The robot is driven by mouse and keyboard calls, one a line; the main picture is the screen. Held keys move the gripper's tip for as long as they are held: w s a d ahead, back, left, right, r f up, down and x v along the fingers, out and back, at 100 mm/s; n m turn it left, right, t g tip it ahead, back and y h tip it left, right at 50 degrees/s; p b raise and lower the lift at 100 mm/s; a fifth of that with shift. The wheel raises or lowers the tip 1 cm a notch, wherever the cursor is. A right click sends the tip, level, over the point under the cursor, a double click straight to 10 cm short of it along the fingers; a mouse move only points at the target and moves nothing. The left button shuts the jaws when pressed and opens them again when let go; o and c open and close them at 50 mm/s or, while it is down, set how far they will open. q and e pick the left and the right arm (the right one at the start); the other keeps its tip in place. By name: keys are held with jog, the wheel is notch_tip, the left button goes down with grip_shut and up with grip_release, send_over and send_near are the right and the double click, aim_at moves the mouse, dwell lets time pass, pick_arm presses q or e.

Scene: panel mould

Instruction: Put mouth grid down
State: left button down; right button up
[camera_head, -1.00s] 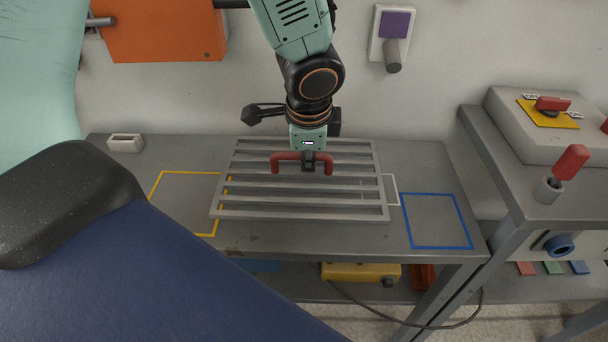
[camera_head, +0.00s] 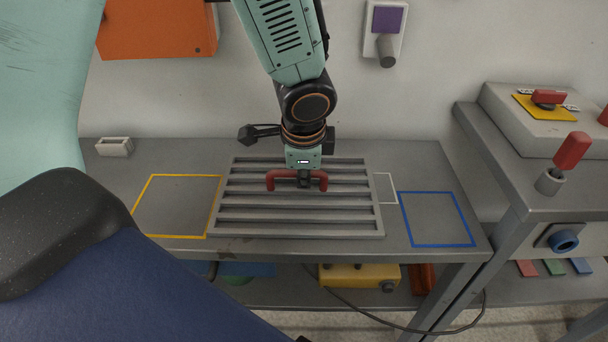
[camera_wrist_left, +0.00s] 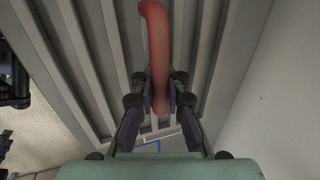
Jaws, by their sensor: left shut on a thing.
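The mouth grid (camera_head: 245,224) is a grey slatted frame with a red bar handle (camera_head: 316,181) on top. It lies level at the bench top, between a yellow outline (camera_head: 139,203) and a blue outline (camera_head: 440,246). It covers most of a white outline (camera_head: 397,190). I cannot tell whether its underside fully touches the bench. The left wrist view shows the fingers (camera_wrist_left: 160,100) on both sides of the red handle (camera_wrist_left: 154,35), with slats behind. My right gripper is not in view.
The grey bench (camera_head: 300,246) is free inside the yellow and blue outlines. A small pale holder (camera_head: 114,148) stands at the back left. A side bench at right carries a red-handled lever (camera_head: 571,152) and a switch box (camera_head: 530,118). A wall stands close behind.

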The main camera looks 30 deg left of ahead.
pick_arm(q)
jog(key=c, duration=1.7)
grip_release()
jog(key=shift+w+f, duration=0.1)
jog(key=shift+f, duration=0.05)
jog(key=o, duration=0.3)
jog(key=shift+o, duration=0.2)
jog(key=shift+d, duration=0.1)
jog(key=shift+r+p, duration=0.45)
jog(key=shift+r, duration=0.1)
jog(key=p+v, duration=1)
jog(key=v, duration=0.1)
jog(key=shift+r, duration=0.2)
